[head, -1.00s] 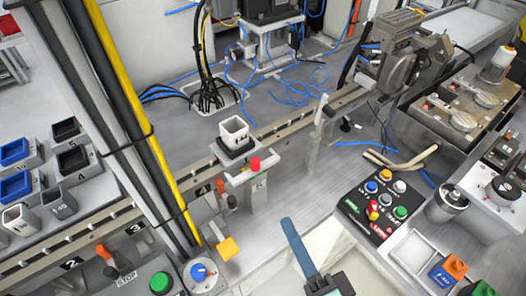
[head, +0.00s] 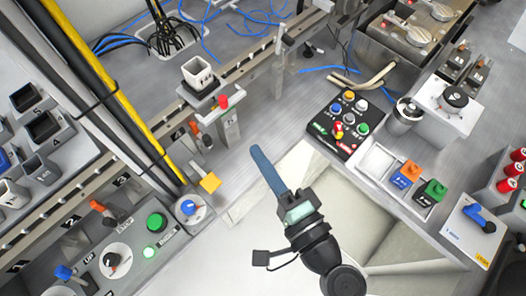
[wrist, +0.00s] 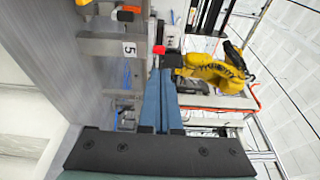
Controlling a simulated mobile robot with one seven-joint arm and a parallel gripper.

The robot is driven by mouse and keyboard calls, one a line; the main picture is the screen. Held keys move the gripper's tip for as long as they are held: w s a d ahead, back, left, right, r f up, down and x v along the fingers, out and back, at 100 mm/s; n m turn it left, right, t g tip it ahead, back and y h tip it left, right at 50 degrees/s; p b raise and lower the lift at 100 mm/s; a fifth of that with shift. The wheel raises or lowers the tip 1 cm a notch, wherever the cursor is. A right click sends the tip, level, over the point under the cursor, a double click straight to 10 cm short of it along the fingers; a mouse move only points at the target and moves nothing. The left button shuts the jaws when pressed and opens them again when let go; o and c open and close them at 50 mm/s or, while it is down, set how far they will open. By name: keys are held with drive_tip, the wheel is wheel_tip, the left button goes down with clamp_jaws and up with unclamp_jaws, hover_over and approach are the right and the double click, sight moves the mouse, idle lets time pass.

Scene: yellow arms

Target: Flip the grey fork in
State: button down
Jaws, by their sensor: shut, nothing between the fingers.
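My gripper (head: 258,150) has long blue fingers pressed together, with nothing between them. In the head view it points up and left over the bench, apart from everything. Beyond its tips is a grey bracket (head: 212,115) with a red knob (head: 223,102) on a post (head: 228,128), beside the rail. A light grey upright slat (head: 280,47) stands farther up at the rail. I cannot tell which of these grey parts is the fork. In the wrist view the finger tips (wrist: 158,72) show near the red knob (wrist: 160,50) and a grey block labelled 5 (wrist: 100,46).
A white square cup (head: 197,73) sits on a dark holder at the rail. A black button box (head: 345,122) is to the right. A yellow knob (head: 209,182) and control panel (head: 130,245) are lower left. The yellow-and-black cables (head: 110,95) run down the left.

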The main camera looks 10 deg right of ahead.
sight(225, 104)
drive_tip(key=p+x, duration=0.2)
drive_tip(key=x, duration=0.8)
drive_tip(key=shift+w+a+p, duration=0.1)
drive_tip(key=shift+w+p, duration=0.25)
